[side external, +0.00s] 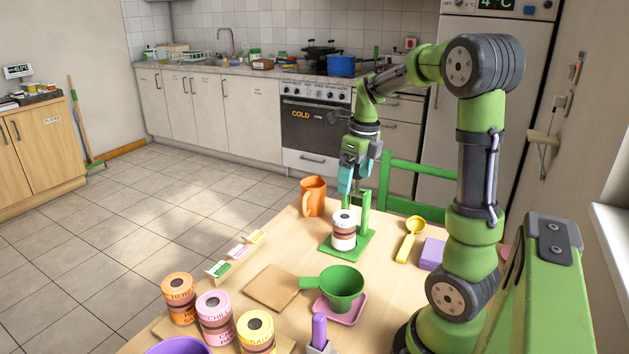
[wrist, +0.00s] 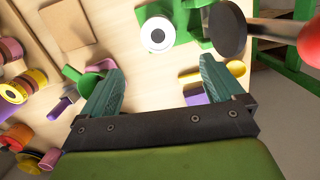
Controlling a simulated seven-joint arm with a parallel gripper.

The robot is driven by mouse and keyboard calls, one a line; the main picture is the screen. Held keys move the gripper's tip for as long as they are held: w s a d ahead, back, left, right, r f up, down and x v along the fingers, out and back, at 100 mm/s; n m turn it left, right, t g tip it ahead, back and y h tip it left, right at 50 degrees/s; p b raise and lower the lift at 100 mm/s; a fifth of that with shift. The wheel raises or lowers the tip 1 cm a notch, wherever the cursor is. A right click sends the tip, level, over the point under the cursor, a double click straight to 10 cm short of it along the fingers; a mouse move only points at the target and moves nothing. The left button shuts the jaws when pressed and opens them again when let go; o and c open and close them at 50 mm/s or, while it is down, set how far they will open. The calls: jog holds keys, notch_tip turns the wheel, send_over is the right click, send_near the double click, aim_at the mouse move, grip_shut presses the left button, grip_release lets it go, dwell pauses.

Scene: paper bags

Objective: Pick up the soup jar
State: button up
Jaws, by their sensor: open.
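A white jar with reddish-brown bands and a dark-centred lid (side external: 344,230) stands upright on a green stand (side external: 361,243) on the table; I cannot read its label. In the wrist view the jar's round white top (wrist: 147,34) shows at the upper middle, beside the green stand (wrist: 190,22). My gripper (side external: 347,182) is above and behind the jar in the side view, apart from it, fingers pointing down. In the wrist view the two teal fingers (wrist: 160,70) are spread wide with nothing between them.
Orange (side external: 179,298), pink (side external: 215,320) and yellow (side external: 256,332) jars stand at the front left. An orange mug (side external: 313,196) stands left of my gripper. A green funnel-like cup (side external: 342,284), a wooden board (side external: 271,287) and a yellow scoop (side external: 410,240) lie around the stand.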

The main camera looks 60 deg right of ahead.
aim_at(347, 217)
jog(key=shift+m, duration=0.4)
jog(key=f, duration=0.3)
jog(key=w+f, duration=0.1)
jog(key=f, duration=0.7)
jog(key=shift+w+f, duration=0.1)
jog(key=shift+w, duration=0.05)
jog(key=shift+w+d+f, duration=0.1)
jog(key=shift+w+f, duration=0.1)
jog(key=shift+f, duration=0.7)
jog(key=shift+w+a+f, duration=0.1)
jog(key=shift+w+f, duration=0.1)
jog(key=shift+f, duration=0.75)
jog(key=shift+w+d+f, duration=0.1)
jog(key=shift+w+f, duration=0.1)
jog(key=shift+f, duration=0.7)
jog(key=c, duration=1.3)
jog(key=shift+r, duration=0.1)
